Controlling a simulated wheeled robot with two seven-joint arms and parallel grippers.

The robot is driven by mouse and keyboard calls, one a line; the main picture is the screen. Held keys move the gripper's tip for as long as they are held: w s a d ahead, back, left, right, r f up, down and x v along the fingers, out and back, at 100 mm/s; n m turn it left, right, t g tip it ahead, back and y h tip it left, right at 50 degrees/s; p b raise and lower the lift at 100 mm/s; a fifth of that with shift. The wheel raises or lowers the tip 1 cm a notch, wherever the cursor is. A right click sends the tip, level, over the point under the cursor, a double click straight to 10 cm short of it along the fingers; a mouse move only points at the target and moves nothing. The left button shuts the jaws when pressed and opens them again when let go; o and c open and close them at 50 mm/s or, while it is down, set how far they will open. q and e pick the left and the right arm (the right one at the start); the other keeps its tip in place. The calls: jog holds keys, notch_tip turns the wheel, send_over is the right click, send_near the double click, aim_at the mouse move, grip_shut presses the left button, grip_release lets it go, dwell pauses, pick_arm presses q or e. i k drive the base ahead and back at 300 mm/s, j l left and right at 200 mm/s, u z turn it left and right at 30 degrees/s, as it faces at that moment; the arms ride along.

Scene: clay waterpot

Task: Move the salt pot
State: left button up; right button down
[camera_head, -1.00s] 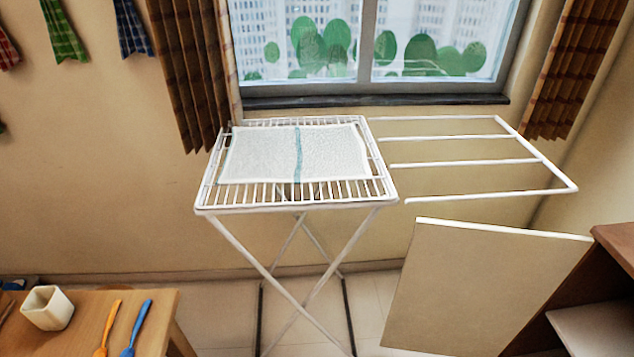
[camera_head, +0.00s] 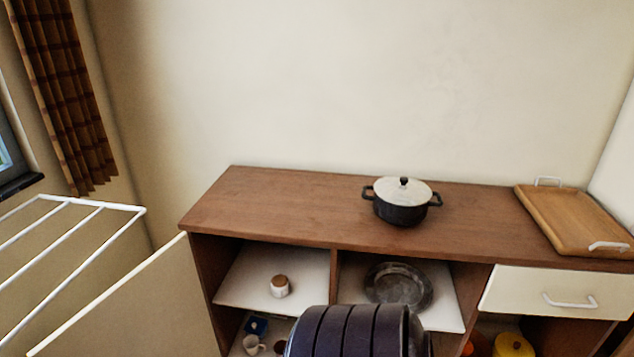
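A small white pot with a brown lid (camera_head: 280,286), which looks like the salt pot, stands upright on the white upper left shelf of the wooden cabinet (camera_head: 290,215). Nothing touches it, and its front is open to view. Neither of my grippers is in view, so I cannot tell where they are relative to the pot. A dark ribbed shape at the bottom middle looks like part of my own arm and hides some of the lower shelves.
A black pot with a light lid (camera_head: 402,202) and a wooden tray (camera_head: 575,222) stand on the cabinet top. A dark round dish (camera_head: 398,286) lies right of the salt pot. An open door panel (camera_head: 130,300) and drying rack (camera_head: 95,207) are at left. The drawer (camera_head: 550,292) is shut.

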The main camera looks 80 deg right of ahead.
aim_at(279, 283)
jog(key=k+l+z, duration=0.5)
jog(key=k+z, duration=0.15)
jog(key=z, duration=2.2)
